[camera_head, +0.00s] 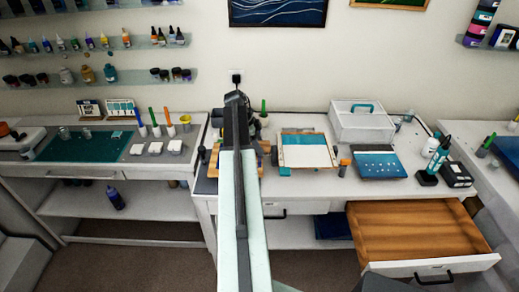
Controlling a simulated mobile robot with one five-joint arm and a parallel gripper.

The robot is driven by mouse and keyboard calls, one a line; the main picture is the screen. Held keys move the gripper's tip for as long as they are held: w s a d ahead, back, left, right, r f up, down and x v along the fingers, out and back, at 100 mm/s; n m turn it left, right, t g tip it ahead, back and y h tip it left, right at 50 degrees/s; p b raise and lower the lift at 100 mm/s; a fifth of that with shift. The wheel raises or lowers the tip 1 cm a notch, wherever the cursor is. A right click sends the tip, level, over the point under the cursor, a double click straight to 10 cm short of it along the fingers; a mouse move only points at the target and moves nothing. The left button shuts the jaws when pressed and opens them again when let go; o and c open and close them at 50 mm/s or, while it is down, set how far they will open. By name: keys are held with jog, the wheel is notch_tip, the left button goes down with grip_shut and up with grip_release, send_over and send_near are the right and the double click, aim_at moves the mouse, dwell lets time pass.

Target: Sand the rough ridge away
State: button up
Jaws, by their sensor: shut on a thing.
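My arm (245,200) reaches forward from the bottom middle over the centre bench (300,184). My gripper does not show clearly; the raised arm hides it. Dark parts (255,126) show on both sides of the arm's far end, and I cannot tell whether they are gripper, tool or bench items. A yellow-orange edged piece (262,160) lies mostly hidden behind the arm. No rough ridge can be made out. A board with teal and white areas (306,157) lies right of the arm. A dark blue panel with pale spots (378,166) lies further right.
An open drawer with a wood-grained inside (415,228) juts from the bench at lower right. The left bench holds a green mat (85,148).

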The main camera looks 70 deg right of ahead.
aim_at(259, 169)
jog(key=shift+f, duration=0.15)
jog(key=shift+s+a, duration=0.7)
jog(key=shift+a, duration=0.9)
jog(key=shift+s+a, duration=0.75)
jog(key=shift+a, duration=0.9)
jog(key=shift+s+a, duration=0.7)
jog(key=shift+a, duration=0.9)
notch_tip(259, 169, up, 6)
jog(key=p, duration=0.5)
jog(key=shift+p, duration=0.4)
jog(key=shift+d, duration=0.1)
notch_tip(259, 169, up, 3)
jog(key=p, duration=0.3)
